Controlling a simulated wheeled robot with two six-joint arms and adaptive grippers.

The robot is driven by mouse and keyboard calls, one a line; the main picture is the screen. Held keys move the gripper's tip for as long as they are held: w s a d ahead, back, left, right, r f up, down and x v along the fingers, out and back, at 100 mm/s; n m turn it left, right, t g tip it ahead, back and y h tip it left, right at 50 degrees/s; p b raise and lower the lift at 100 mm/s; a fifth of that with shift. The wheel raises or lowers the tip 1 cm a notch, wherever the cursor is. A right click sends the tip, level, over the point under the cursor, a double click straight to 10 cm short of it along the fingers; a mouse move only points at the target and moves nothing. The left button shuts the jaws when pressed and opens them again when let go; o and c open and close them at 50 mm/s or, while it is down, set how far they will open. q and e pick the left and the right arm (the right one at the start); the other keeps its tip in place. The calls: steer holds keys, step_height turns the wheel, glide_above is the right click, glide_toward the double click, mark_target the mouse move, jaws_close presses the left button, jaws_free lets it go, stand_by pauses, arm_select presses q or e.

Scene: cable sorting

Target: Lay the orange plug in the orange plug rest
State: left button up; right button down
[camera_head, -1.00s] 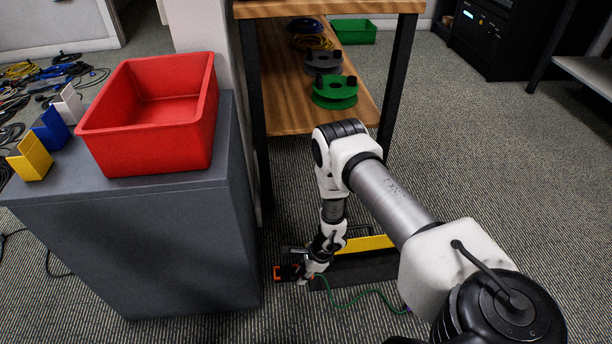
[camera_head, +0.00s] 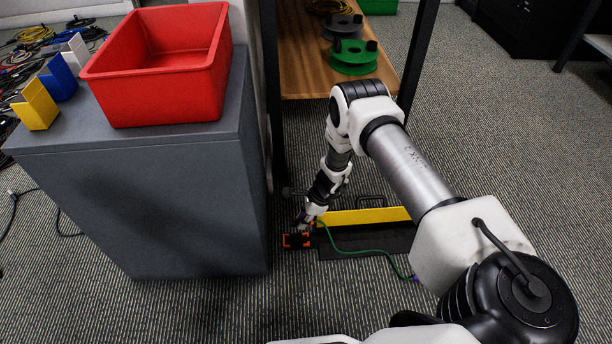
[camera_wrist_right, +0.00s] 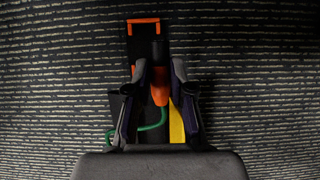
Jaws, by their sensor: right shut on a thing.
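The orange plug (camera_wrist_right: 160,88) is between the fingers of my right gripper (camera_wrist_right: 160,100), which is shut on it. Its dark tip points away from the gripper, over the plug rest. The orange plug rest (camera_wrist_right: 143,27) is a dark block with orange ends, just ahead of the fingers; in the head view it (camera_head: 287,241) lies on the floor by the cabinet. My right gripper (camera_head: 305,223) is right at it there. I cannot tell whether the plug touches the rest. A green cable (camera_head: 352,252) trails from the plug to the right. My left gripper is out of view.
A black and yellow trough (camera_head: 365,217) stands right of the rest. A grey cabinet (camera_head: 190,200) with a red bin (camera_head: 160,105) and small holders rises at left. A wooden shelf (camera_head: 300,75) with cable reels is behind. Carpet in front is clear.

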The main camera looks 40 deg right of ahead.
mark_target(294, 242)
steer(key=shift+w+d+f, duration=0.1)
steer(key=shift+w+d, duration=0.15)
steer(key=shift+w, duration=0.6)
steer(key=shift+s+a+f, duration=0.85)
steer(key=shift+a+f, duration=0.2)
steer(key=shift+a, duration=0.05)
steer(key=shift+s+a+f, duration=0.4)
steer(key=shift+f, duration=0.1)
steer(key=shift+a+f+b, duration=0.1)
steer(key=shift+f+b, duration=1.2)
steer(key=shift+f, duration=0.2)
steer(key=c, duration=0.9)
jaws_free()
steer(key=shift+c, duration=0.2)
